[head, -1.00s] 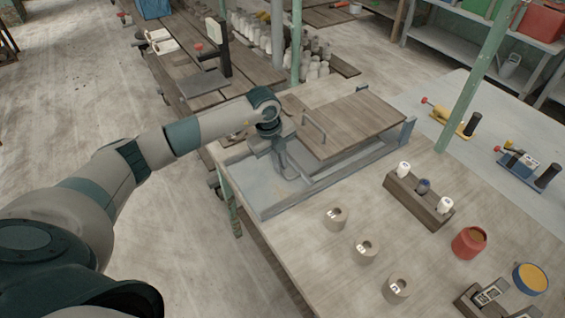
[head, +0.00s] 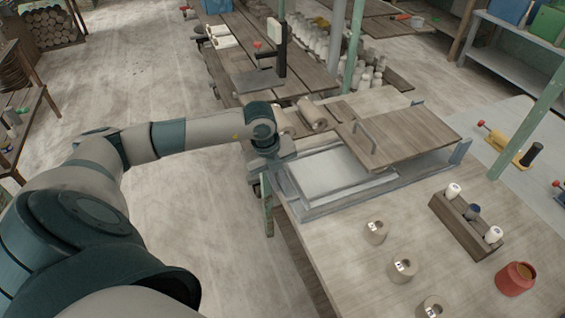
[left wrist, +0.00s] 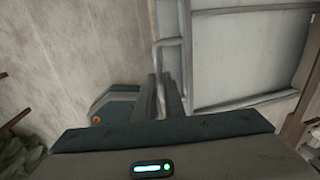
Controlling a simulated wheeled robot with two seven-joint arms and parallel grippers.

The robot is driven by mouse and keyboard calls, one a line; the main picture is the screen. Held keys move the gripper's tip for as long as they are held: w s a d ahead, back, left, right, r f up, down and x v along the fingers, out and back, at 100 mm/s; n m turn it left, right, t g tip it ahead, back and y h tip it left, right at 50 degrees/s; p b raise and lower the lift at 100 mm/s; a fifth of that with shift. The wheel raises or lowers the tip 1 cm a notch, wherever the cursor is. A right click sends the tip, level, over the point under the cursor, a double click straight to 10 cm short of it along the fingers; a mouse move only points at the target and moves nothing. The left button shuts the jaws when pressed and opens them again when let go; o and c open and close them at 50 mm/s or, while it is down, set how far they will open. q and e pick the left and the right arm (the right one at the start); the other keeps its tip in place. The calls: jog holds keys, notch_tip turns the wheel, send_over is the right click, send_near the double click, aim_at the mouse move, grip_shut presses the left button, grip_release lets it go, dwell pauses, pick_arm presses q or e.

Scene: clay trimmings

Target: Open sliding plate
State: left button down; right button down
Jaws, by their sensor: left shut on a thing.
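The pale sliding plate (head: 340,172) lies in a grey railed frame (head: 310,212) on the worktable, with its right part under a wooden board (head: 400,135). In the left wrist view the plate (left wrist: 245,55) is a flat grey panel with a raised rim and a bar handle (left wrist: 183,60) along its edge. My left gripper (left wrist: 165,95) is shut on this handle. In the head view my left gripper (head: 280,165) is at the left end of the frame, and its fingertips are mostly hidden. My right gripper is not in view.
The wooden board carries its own metal handle (head: 365,135). Several small grey cylinders, such as this one (head: 376,232), stand at the front. A wooden block (head: 465,225) with bottles and a red jar (head: 515,278) are to the right. Floor is clear left of the table.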

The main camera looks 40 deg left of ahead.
pick_arm(q)
jog(key=c, duration=1.8)
grip_release()
jog(key=shift+c, duration=0.2)
jog(key=shift+r, duration=0.1)
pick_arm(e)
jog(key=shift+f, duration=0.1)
